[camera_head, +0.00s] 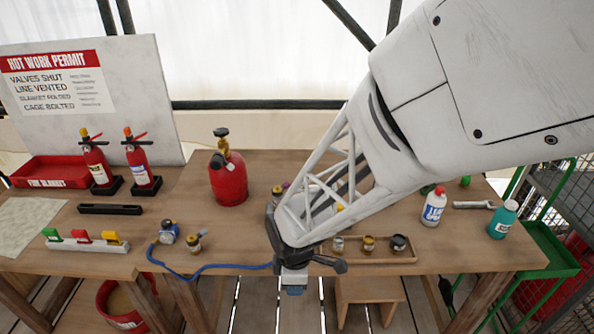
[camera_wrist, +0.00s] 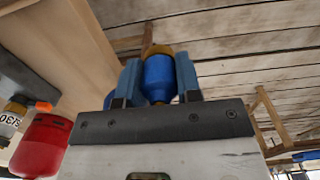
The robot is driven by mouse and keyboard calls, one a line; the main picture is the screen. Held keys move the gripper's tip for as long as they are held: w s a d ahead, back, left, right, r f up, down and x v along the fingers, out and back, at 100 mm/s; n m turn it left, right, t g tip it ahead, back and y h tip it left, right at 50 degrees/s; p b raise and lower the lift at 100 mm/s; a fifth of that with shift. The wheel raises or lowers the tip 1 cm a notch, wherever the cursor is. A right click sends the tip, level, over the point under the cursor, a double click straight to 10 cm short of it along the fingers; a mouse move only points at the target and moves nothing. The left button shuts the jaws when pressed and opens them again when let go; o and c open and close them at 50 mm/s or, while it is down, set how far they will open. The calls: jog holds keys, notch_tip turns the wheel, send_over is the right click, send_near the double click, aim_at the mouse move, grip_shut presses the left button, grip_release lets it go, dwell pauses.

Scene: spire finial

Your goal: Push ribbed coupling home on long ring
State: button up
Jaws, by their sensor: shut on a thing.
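My gripper (camera_head: 293,285) hangs just in front of the table's front edge, pointing down. In the wrist view my gripper (camera_wrist: 158,68) has its two blue fingers shut on a blue, rounded piece with a brass-coloured end (camera_wrist: 159,82). I cannot tell whether this is the ribbed coupling; ribs are too small to make out. In the head view the held piece is hidden or too small to tell. I cannot pick out the long ring for sure. Several small fittings stand in a wooden tray (camera_head: 385,259), including a brass one (camera_head: 369,244) and a dark one (camera_head: 398,244).
A blue hose (camera_head: 215,267) runs from a gauge (camera_head: 168,232) along the front edge towards my gripper. A brass fitting (camera_head: 193,243) stands beside the gauge. A red cylinder (camera_head: 229,181) stands further back. Bottles (camera_head: 433,207) stand right. Below my gripper is plank floor.

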jog(key=w+a+r, duration=0.2)
jog(key=w+r, duration=0.2)
jog(key=w, duration=0.3)
jog(key=w+a+r, duration=0.2)
jog(key=w+r, duration=0.1)
jog(key=w, duration=0.5)
notch_tip(320, 180, up, 8)
send_over(277, 187)
jog(key=shift+w+f, duration=0.1)
jog(key=shift+f, duration=0.05)
jog(key=shift+f, duration=0.25)
jog(key=shift+f, duration=2.65)
jog(key=shift+f, duration=0.6)
jog(key=o, duration=1)
jog(key=shift+c, duration=0.2)
jog(key=shift+r, duration=0.1)
jog(key=shift+r, duration=3.8)
jog(key=shift+d, duration=0.1)
